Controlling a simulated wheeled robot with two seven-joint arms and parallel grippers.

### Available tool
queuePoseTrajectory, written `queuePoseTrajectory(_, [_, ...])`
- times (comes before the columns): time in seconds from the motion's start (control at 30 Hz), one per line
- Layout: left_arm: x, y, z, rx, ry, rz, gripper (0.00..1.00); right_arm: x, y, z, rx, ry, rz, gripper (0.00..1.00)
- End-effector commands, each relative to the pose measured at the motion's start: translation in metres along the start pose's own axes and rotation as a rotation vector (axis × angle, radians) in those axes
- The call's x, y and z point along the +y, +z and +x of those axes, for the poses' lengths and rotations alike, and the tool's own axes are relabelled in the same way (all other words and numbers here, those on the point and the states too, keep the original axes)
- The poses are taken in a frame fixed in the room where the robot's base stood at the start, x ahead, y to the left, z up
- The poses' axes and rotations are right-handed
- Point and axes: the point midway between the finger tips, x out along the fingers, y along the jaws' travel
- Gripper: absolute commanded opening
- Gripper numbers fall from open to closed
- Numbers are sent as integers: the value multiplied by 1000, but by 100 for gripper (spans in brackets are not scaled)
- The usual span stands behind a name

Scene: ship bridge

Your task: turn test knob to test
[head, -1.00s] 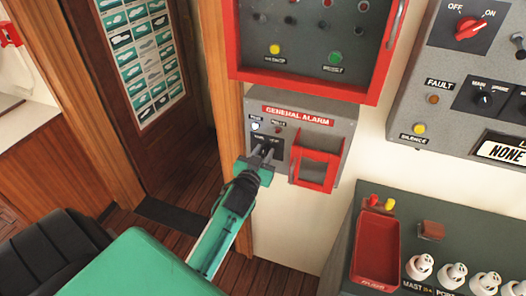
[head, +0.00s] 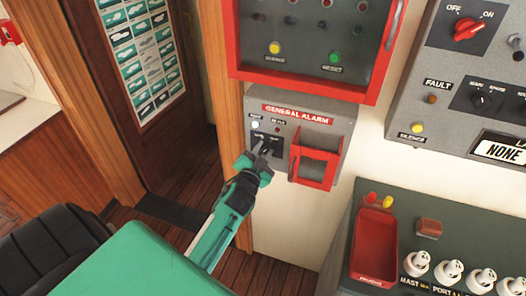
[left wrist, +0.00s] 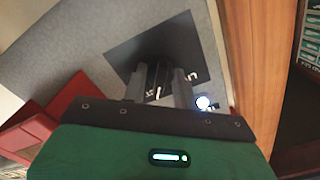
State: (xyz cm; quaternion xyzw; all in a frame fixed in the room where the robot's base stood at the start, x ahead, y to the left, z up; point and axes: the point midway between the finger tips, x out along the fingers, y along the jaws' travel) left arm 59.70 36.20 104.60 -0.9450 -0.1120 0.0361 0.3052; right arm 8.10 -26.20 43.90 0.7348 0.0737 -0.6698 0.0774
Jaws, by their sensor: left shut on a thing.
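The grey general alarm box (head: 285,98) hangs on the white wall in the head view, with a red frame on its right side. A black plate (head: 275,141) with small white lettering sits on its lower left. My left gripper (head: 260,150) reaches to this plate from below. In the left wrist view, the dark test knob (left wrist: 156,76) stands between the two grey fingers of the left gripper (left wrist: 158,88), which are shut on it. The knob's pointing direction and most of the lettering cannot be read. My right gripper is not in view.
A red-framed panel (head: 300,84) hangs just above the alarm box. A wooden door post (head: 233,215) stands to its left. A console with a red tray (head: 375,245) and several white knobs is at the lower right. A grey panel with a red switch (head: 467,29) is at the upper right.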

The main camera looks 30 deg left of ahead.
Motion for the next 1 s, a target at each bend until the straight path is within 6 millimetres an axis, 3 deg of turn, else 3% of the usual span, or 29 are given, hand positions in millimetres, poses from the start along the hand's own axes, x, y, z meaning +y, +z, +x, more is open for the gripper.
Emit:
queuePoseTrajectory(0.33, [-1, -1, 0, 2, -1, 3, 6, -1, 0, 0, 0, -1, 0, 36])
queuePoseTrajectory(0.37, [-1, -1, 0, 2, -1, 3, 34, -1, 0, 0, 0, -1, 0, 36])
queuePoseTrajectory(0.43, [-1, -1, 0, 2, -1, 2, 48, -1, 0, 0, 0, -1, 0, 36])
queuePoseTrajectory(0.47, [-1, -1, 0, 2, -1, 2, 50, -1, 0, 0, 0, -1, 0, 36])
queuePoseTrajectory(0.77, [0, 0, -1, 0, 0, 1, 50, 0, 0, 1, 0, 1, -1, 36])
queuePoseTrajectory(1.0, [2, 3, -28, -1, 1, 1, 50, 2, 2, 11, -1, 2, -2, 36])
